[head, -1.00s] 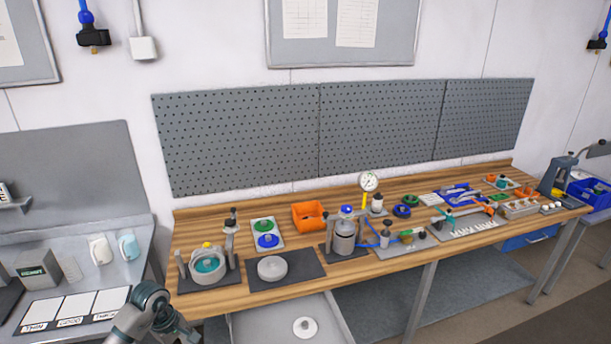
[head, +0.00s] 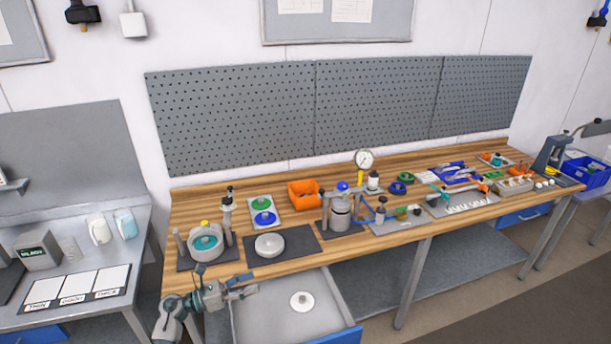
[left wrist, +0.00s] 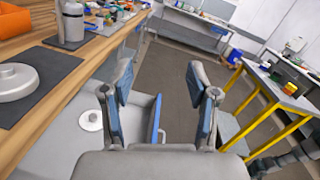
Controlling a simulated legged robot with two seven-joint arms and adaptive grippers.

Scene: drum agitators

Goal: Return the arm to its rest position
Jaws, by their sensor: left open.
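My left gripper (head: 240,287) is at the lower left of the head view, in front of the bench's front edge and over the left part of an open drawer (head: 262,328). In the left wrist view its two fingers (left wrist: 164,100) are spread apart with nothing between them. A white round lid-like part (head: 302,301) lies in the drawer, and it also shows in the left wrist view (left wrist: 91,120), left of the fingers and apart from them.
A side table (head: 75,310) stands at the left.

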